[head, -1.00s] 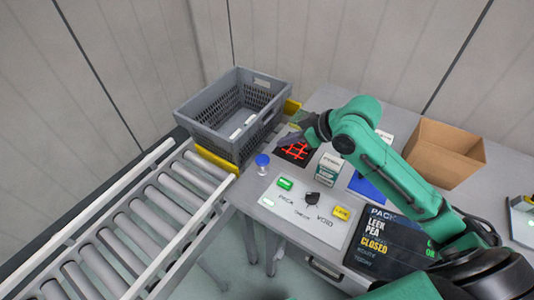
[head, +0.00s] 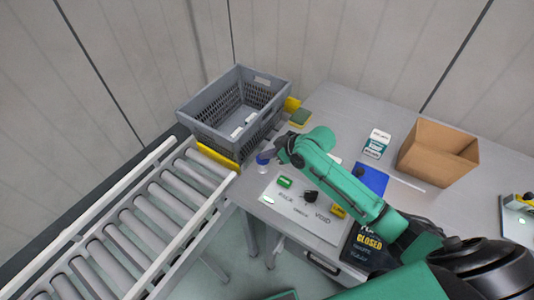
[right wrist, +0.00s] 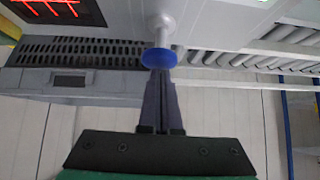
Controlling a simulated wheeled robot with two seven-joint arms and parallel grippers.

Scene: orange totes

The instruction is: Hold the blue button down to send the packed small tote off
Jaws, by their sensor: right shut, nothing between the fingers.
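The blue button (head: 262,159) is a round cap on a pale stem at the left edge of the bench, beside the control panel. In the right wrist view the blue cap (right wrist: 159,57) is right at the fingertips. My right gripper (head: 269,154) is shut and empty, its tips at the button; it also shows in the wrist view (right wrist: 160,76). I cannot tell whether the cap is touched or pressed. The grey tote (head: 184,115) stands upright at the far end of the rollers, with pale items inside. My left gripper is out of view.
The roller conveyor (head: 150,215) runs along the left and its visible rollers are empty. The panel (head: 300,212) has a green key, a black knob and a yellow key. A cardboard box (head: 437,160), a white carton (head: 376,143) and a blue item (head: 369,178) are on the bench.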

